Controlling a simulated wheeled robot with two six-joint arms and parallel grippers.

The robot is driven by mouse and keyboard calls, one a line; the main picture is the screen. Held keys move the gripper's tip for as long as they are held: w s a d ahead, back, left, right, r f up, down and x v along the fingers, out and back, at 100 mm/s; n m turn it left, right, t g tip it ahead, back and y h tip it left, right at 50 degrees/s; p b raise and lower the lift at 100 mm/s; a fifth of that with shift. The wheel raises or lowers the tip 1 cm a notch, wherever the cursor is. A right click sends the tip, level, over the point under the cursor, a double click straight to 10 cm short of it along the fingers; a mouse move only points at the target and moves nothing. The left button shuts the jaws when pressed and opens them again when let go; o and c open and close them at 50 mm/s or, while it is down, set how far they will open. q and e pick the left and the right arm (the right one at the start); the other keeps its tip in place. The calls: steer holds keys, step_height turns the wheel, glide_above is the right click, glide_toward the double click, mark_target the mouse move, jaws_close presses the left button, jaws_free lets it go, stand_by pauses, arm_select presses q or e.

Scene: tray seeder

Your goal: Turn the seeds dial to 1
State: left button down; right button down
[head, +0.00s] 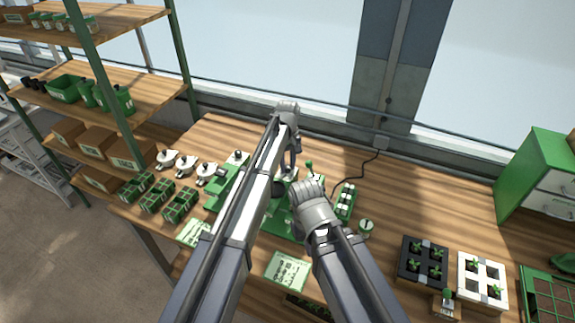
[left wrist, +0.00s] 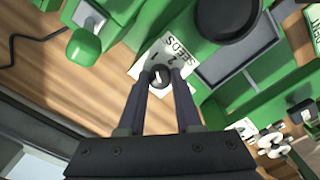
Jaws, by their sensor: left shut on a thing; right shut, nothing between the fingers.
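The seeds dial (left wrist: 160,75) is a small dark knob with a light mark, on a white plate (left wrist: 152,52) lettered SEEDS with the numbers 1 and 2. The plate appears turned round in the left wrist view. My left gripper (left wrist: 160,84) is shut on the dial, one finger on each side. I cannot tell exactly which number the mark points to. In the head view my left gripper (head: 294,158) reaches down at the back of the green seeder (head: 278,222), and my arm hides much of the machine. My right gripper (head: 306,190) is shut and empty above the seeder.
A green knob (left wrist: 84,46) stands near the dial. A dark round part (left wrist: 228,18) is on the other side. Seed packets (head: 288,271) and pots lie around the machine. A black seedling tray (head: 403,270) and a white one (head: 466,282) stand right.

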mark_target(288, 166)
stand_by(0.4)
arm_select(q)
steer(key=c, duration=0.6)
jaws_free()
steer(key=shift+r, duration=0.1)
step_height(288, 166, up, 8)
steer(key=p, duration=0.8)
steer(key=shift+f, duration=0.2)
